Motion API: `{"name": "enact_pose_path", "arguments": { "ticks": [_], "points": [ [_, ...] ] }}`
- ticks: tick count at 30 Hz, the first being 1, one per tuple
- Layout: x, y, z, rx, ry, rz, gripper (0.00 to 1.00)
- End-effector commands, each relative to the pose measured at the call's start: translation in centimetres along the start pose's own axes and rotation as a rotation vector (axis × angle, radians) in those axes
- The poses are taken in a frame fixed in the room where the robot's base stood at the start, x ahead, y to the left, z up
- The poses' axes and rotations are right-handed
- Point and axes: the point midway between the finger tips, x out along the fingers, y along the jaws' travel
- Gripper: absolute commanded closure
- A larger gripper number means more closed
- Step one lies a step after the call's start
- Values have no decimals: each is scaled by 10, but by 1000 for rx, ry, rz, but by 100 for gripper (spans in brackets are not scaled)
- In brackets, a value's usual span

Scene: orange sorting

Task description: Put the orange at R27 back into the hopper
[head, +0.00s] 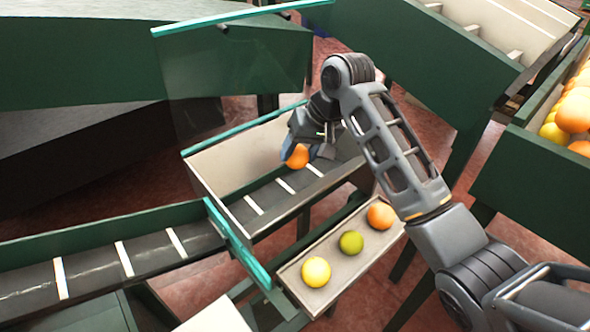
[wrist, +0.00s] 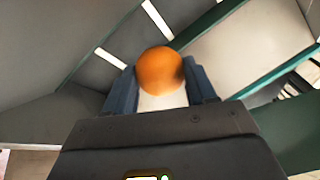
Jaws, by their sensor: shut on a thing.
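My gripper (head: 297,148) is shut on an orange (head: 298,156) and holds it above the dark conveyor belt with white stripes (head: 268,198). In the wrist view the held orange (wrist: 160,70) sits between the two fingers (wrist: 163,88). Several oranges (head: 574,108) fill a green-walled bin (head: 530,185) at the right edge, which may be the hopper. No R27 label is readable.
A small tray (head: 322,283) in front of the belt holds a yellow fruit (head: 316,272), a green fruit (head: 351,243) and an orange one (head: 381,215). A clear panel with a teal edge (head: 235,70) stands behind the belt. Another green-sided chute (head: 440,70) lies at the upper right.

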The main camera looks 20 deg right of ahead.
Motion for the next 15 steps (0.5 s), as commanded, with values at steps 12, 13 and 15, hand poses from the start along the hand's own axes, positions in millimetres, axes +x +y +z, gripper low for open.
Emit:
{"name": "enact_pose_path", "arguments": {
  "ticks": [12, 13, 15],
  "points": [
    [38, 13, 12, 1, -3, 1, 76],
    [42, 14, 14, 1, -2, 1, 76],
    [45, 15, 14, 0, 0, 1, 76]
  ]
}}
